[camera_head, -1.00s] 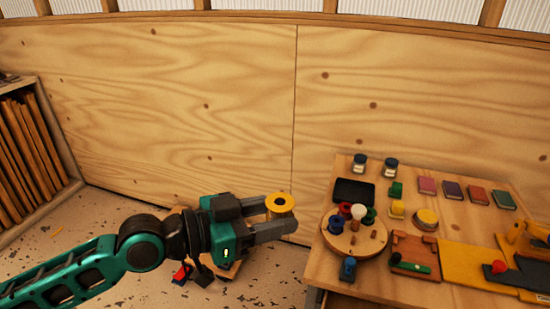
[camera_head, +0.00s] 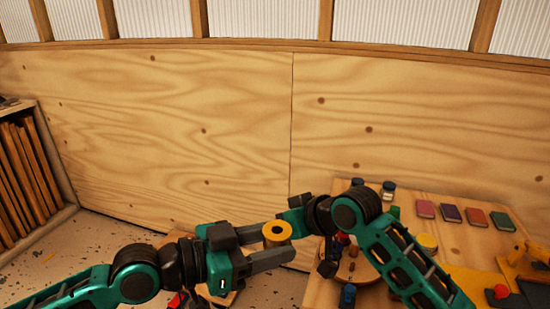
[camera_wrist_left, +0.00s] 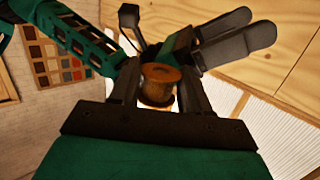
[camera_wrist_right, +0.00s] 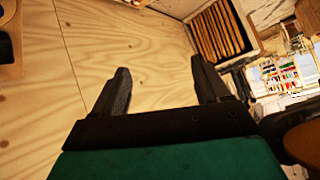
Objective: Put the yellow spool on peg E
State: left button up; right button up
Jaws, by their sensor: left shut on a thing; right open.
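The yellow spool (camera_head: 277,233) is held between the fingers of my left gripper (camera_head: 279,241), in the air left of the table. In the left wrist view the spool (camera_wrist_left: 160,82) sits between the two fingers. My right gripper (camera_head: 297,218) is close beside the spool, on its right; its fingers are hard to make out there. The right wrist view shows its fingers (camera_wrist_right: 163,88) apart with nothing between them. The round wooden peg board (camera_head: 352,272) on the table is partly hidden by my right arm. I cannot read any peg letters, so peg E cannot be told.
The wooden table (camera_head: 455,238) at the right carries several coloured blocks, a yellow round piece (camera_head: 428,242), a jar (camera_head: 388,192) and a yellow fixture (camera_head: 515,262). A plywood wall stands behind. A shelf (camera_head: 45,170) stands at the left.

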notch_tip(320, 180, up, 5)
jog(key=w+n, duration=0.1)
notch_tip(320, 180, up, 16)
jog(key=g+h, duration=0.6)
jog(key=h, duration=0.2)
send_over(276, 229)
jog(key=f, duration=1.2)
jog(key=shift+s+f, duration=0.15)
jog(key=shift+s, duration=0.25)
jog(key=shift+c, duration=0.4)
jog(key=c, duration=0.9)
pick_arm(q)
jog(key=o, duration=1.2)
pick_arm(e)
jog(key=shift+c, duration=0.7)
pick_arm(q)
jog(key=shift+s+a, duration=0.1)
jog(key=shift+a, duration=0.05)
jog(key=shift+v, duration=5.8)
